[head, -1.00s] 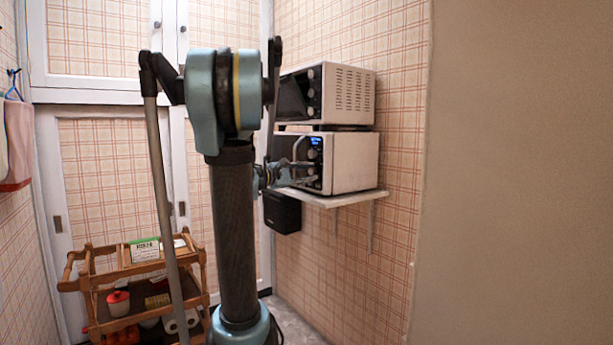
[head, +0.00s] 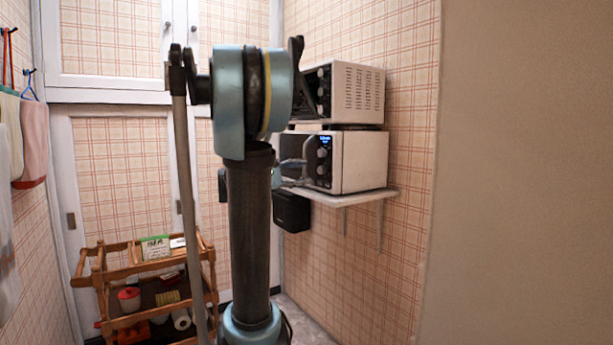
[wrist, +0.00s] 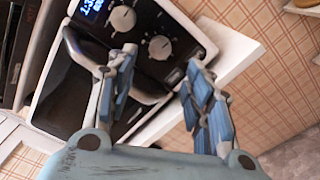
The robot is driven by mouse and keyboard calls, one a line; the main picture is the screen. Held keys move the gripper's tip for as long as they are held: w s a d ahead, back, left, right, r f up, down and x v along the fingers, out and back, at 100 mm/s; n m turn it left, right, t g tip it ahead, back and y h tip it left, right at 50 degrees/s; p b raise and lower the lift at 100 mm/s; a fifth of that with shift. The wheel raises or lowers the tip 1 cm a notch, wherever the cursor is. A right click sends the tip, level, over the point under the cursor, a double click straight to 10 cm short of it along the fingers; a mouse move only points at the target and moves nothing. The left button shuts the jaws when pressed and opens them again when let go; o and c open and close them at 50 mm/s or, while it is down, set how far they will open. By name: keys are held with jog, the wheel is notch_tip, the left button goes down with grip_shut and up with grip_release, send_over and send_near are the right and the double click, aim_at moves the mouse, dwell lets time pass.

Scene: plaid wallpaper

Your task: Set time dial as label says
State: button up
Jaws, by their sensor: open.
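The lower white microwave (head: 365,162) stands on a wall shelf, with a lit blue display (head: 325,140) above two dials. In the wrist view, the display (wrist: 90,9) is cut off at the top edge. The upper dial (wrist: 122,18) and lower dial (wrist: 159,47) are on the dark panel. My gripper (wrist: 160,60) is open and empty, its fingers spread on either side of the lower dial in the picture; contact cannot be told. In the head view my arm partly hides it. A green-and-white card (head: 156,247) lies on the cart, its print too small to read.
A looped door handle (wrist: 82,50) is close to my left finger. A second microwave (head: 355,92) stands above the lower one. The shelf (head: 360,197) juts from the wall, with a black box (head: 291,211) below. A wooden cart (head: 130,268) stands at the left.

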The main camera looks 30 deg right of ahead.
jog(key=shift+s+a, duration=0.15)
jog(key=shift+a, duration=2.35)
jog(key=shift+s+f, duration=0.1)
